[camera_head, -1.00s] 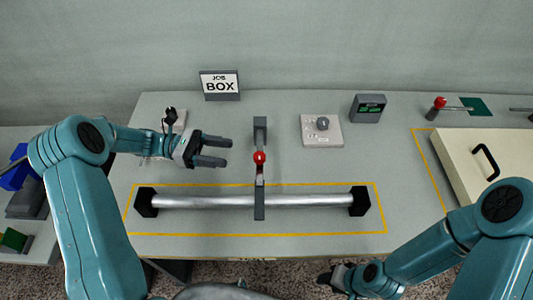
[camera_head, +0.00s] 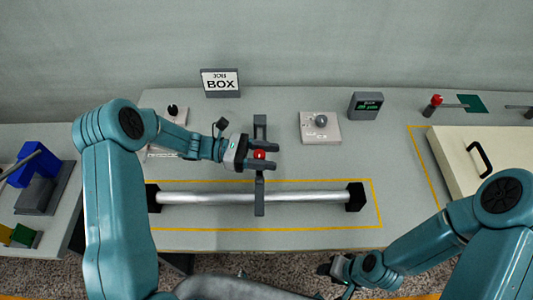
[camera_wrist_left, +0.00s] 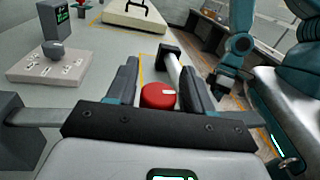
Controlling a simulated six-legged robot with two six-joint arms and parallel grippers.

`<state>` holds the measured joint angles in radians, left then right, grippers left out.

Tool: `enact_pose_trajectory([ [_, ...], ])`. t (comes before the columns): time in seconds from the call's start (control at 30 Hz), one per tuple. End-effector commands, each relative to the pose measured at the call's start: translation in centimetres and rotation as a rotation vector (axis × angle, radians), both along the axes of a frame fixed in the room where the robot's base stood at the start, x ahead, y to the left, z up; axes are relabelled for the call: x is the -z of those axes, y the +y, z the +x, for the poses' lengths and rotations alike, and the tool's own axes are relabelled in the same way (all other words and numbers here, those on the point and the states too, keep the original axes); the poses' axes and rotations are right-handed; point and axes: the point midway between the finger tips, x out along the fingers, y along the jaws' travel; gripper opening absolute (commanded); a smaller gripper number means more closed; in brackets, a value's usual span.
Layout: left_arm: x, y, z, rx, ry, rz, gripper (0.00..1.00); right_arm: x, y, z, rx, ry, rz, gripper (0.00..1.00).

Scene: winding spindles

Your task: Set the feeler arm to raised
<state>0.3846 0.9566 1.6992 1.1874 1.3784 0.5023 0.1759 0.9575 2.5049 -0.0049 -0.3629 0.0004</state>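The feeler arm has a red knob (camera_head: 259,154) and stands at a dark grey bracket (camera_head: 260,125). A dark grey bar (camera_head: 259,205) in line with it crosses in front of the silver roller (camera_head: 310,197). My left gripper (camera_head: 266,156) has its two fingers on either side of the red knob, open. In the left wrist view the knob (camera_wrist_left: 158,96) sits between the fingers, close to both; I cannot tell whether they touch it. The gripper hides part of the arm. My right gripper (camera_head: 335,270) is low in front of the table, its fingers unclear.
A yellow outline surrounds the roller. A pale plate with a grey knob (camera_head: 321,127) and a small display (camera_head: 366,106) stand to the right. A job box sign (camera_head: 220,83) is behind. A cream panel with a black handle (camera_head: 480,159) lies far right.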

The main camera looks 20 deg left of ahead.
Motion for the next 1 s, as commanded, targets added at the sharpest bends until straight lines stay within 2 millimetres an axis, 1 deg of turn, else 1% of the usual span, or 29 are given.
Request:
enact_pose_trajectory([
  [0.03,0.0,0.0,0.0,0.000,0.000,0.000,0.33,0.0,0.0,0.0,0.000,0.000,0.000,0.43],
  [0.07,0.0,0.0,0.0,0.000,0.000,0.000,0.23,0.0,0.0,0.0,0.000,0.000,0.000,0.43],
  [0.1,0.0,0.0,0.0,0.000,0.000,0.000,0.10,0.0,0.0,0.0,0.000,0.000,0.000,0.43],
  [0.13,0.0,0.0,0.0,0.000,0.000,0.000,0.00,0.0,0.0,0.0,0.000,0.000,0.000,0.43],
  [0.37,-0.2,0.0,0.0,0.000,0.008,-0.003,0.00,-0.1,0.0,0.0,0.000,0.000,0.000,0.43],
  [0.57,-1.2,0.1,0.3,0.001,0.068,-0.021,0.00,-0.6,0.0,0.0,0.000,0.000,0.000,0.43],
  [0.77,-3.1,0.3,1.1,0.001,0.200,-0.058,0.00,-1.6,0.0,0.0,0.000,0.000,0.000,0.43],
  [1.0,-5.6,0.8,2.8,0.003,0.414,-0.121,0.00,-2.7,0.0,0.0,0.000,0.000,0.000,0.43],
])
